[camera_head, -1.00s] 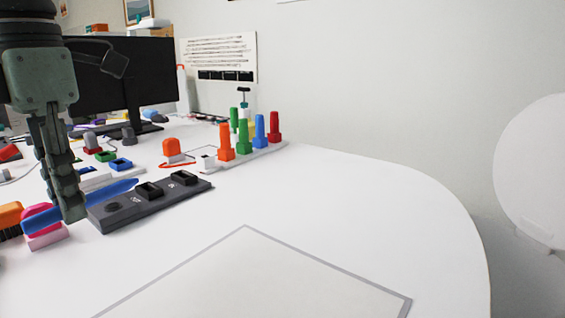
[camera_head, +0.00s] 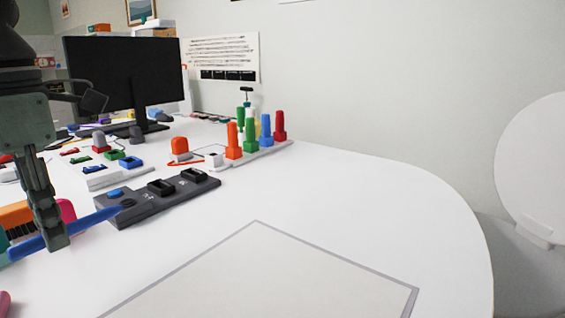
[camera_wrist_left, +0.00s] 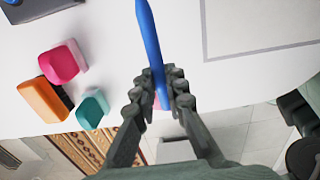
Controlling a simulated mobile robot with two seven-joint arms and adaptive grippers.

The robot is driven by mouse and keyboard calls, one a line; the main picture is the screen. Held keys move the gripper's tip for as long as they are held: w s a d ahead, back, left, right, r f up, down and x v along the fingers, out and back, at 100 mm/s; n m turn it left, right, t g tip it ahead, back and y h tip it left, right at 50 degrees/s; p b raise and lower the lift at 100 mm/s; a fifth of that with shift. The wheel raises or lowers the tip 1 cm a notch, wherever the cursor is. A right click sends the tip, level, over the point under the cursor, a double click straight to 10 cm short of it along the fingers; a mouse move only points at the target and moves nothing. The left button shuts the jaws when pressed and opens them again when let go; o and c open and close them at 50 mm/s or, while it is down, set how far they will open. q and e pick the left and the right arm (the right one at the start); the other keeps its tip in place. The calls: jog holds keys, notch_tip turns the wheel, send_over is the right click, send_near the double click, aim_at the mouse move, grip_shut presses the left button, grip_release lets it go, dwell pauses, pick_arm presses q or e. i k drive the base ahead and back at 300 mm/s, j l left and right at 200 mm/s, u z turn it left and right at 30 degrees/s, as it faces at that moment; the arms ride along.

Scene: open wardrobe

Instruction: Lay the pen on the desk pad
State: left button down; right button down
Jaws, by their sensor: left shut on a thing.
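My left gripper (camera_head: 58,240) is at the left of the head view, shut on a blue pen (camera_head: 85,223). The pen sticks out on both sides of the fingers and appears held above the white desk. In the left wrist view the pen (camera_wrist_left: 149,35) runs up from between the fingertips (camera_wrist_left: 160,95). The desk pad (camera_head: 270,285), a pale sheet with a grey border, lies bare at the front of the desk, to the right of the gripper. A corner of the pad (camera_wrist_left: 255,22) also shows in the left wrist view.
A dark grey block with slots (camera_head: 160,197) lies right behind the pen. An orange brush (camera_head: 14,215) and a pink block (camera_wrist_left: 62,62) are near the gripper. A rack of coloured pegs (camera_head: 255,150) and a monitor (camera_head: 125,72) stand farther back. The desk's right side is clear.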

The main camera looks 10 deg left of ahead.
aim_at(240, 287)
jog(key=k+j, duration=0.45)
jog(key=k, duration=0.15)
jog(key=k+j, duration=0.5)
jog(key=k, duration=0.1)
